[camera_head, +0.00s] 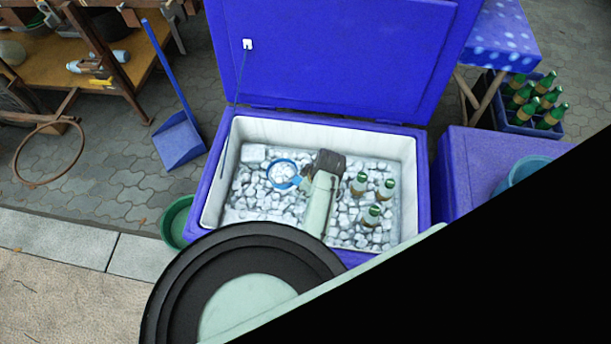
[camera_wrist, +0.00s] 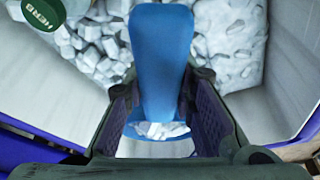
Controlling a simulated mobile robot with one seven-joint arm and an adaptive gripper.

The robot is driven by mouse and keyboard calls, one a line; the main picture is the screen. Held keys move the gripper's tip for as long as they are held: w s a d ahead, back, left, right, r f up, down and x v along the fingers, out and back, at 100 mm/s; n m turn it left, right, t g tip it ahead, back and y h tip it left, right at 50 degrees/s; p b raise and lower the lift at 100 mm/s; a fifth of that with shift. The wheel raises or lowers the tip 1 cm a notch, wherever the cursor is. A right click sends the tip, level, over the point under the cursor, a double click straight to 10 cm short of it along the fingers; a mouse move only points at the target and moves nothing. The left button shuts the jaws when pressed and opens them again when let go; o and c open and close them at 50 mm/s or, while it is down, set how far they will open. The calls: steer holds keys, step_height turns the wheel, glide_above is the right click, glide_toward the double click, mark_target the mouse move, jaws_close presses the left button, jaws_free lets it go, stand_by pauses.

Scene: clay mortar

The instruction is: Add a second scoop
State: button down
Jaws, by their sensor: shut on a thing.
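A blue scoop (camera_head: 284,185) with white ice in its round bowl is over the ice at the left middle of the open blue cooler (camera_head: 222,180). My gripper (camera_head: 303,183) is shut on the scoop. In the wrist view the blue scoop (camera_wrist: 160,60) runs between the fingers of my gripper (camera_wrist: 158,108), with white ice pieces at its lower end. The ice (camera_head: 248,200) spreads over the cooler's floor in loose cubes. My arm hides some of the ice. I cannot tell whether the bowl touches the ice below.
Three green-capped bottles (camera_head: 372,214) stand in the ice to the right of my arm. The cooler's lid (camera_head: 340,50) is raised behind. A green basin (camera_head: 174,222) is left of the cooler; a blue bucket (camera_head: 520,172) is at right. A blue dustpan (camera_head: 180,142) stands behind left.

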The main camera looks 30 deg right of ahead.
steer(key=w+a+v, duration=0.1)
steer(key=w+v, duration=0.1)
steer(key=v, duration=1)
steer(key=shift+r+t, duration=0.3)
steer(key=shift+r, duration=0.3)
stand_by(0.4)
